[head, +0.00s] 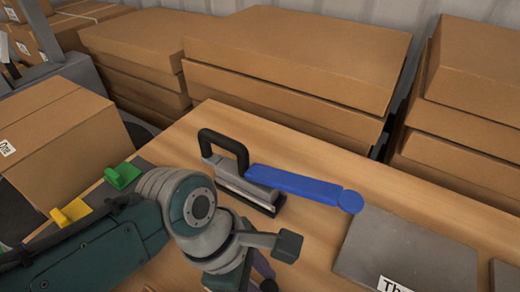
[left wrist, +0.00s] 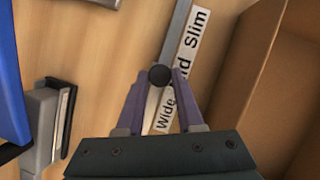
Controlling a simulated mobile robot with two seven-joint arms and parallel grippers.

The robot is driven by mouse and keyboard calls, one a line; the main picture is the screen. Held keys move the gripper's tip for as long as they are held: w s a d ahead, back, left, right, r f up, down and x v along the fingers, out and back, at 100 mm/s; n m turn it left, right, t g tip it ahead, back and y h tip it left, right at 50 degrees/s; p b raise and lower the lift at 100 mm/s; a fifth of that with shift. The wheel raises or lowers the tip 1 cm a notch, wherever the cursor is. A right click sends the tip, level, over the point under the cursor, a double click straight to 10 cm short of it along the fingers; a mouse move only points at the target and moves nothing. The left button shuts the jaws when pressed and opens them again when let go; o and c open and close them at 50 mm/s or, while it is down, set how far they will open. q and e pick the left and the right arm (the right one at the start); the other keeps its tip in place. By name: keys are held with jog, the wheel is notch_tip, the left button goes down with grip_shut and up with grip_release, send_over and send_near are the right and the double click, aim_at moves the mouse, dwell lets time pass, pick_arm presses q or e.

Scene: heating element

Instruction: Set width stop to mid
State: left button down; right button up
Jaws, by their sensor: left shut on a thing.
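The width stop's round black knob (left wrist: 159,74) sits on a grey rail (left wrist: 178,25) in the left wrist view. A white label (left wrist: 196,40) beside the rail reads "Wide", a partly covered word ending in "id", and "Slim". The knob is beside that middle word and hides its start. My left gripper (left wrist: 160,82) is shut on the knob, with a purple finger on each side. In the head view, my left gripper (head: 265,276) is low in the picture, partly hidden by my own arm; the knob cannot be made out there.
A sealer with a black handle (head: 222,146) and blue lever (head: 292,184) stands behind my left gripper on the wooden table (head: 255,125). A grey plate (head: 405,250) lies right. Green (head: 122,175) and yellow (head: 72,212) pieces are left. Cardboard boxes (head: 300,50) line the back.

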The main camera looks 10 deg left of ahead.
pick_arm(q)
jog(key=shift+s+d, duration=0.2)
jog(key=shift+d, duration=0.3)
jog(key=c, duration=0.5)
grip_release()
jog(key=p+v, duration=0.4)
jog(key=v, duration=0.6)
jog(key=shift+a+p, duration=0.1)
jog(key=shift+p, duration=0.2)
jog(key=shift+f, duration=0.1)
